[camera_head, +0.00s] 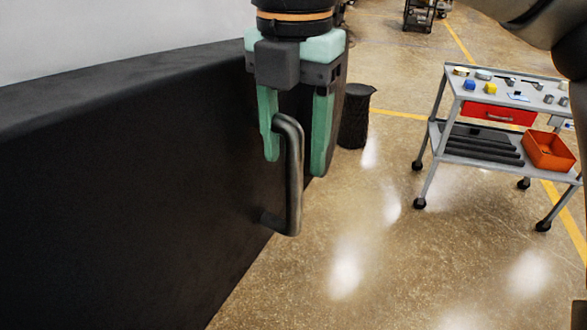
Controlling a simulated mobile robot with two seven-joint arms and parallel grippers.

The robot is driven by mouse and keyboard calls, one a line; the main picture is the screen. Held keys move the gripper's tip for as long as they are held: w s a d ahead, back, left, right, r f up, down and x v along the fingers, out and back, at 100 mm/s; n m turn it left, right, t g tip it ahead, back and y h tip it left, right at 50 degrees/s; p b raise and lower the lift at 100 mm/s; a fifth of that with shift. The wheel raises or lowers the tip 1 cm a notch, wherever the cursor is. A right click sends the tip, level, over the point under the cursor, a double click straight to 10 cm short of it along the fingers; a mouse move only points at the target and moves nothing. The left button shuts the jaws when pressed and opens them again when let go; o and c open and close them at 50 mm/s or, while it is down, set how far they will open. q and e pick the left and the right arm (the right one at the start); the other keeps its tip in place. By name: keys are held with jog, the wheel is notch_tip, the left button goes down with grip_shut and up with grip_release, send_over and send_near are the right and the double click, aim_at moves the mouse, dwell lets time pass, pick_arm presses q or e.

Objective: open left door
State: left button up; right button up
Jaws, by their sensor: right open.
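The large dark panel (120,190), which looks like the furnace door, fills the left of the view. A grey metal bar handle (294,190) stands out from its right end. My right gripper (294,165) points down at the upper part of the handle, with its two green fingers apart. The left finger overlaps the handle's top bend, and the right finger is to the right of the bar. The handle's upper part lies between the fingers; I cannot tell if either touches it. My left gripper is not in view.
A grey wheeled cart (440,100) with small parts, a red drawer and an orange bin (549,151) stands at the right. A black waste bin (355,118) stands behind my right gripper. The shiny floor (380,270) between panel and cart is clear.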

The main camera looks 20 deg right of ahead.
jog(key=shift+f, duration=2.05)
jog(key=shift+c, duration=0.3)
grip_shut()
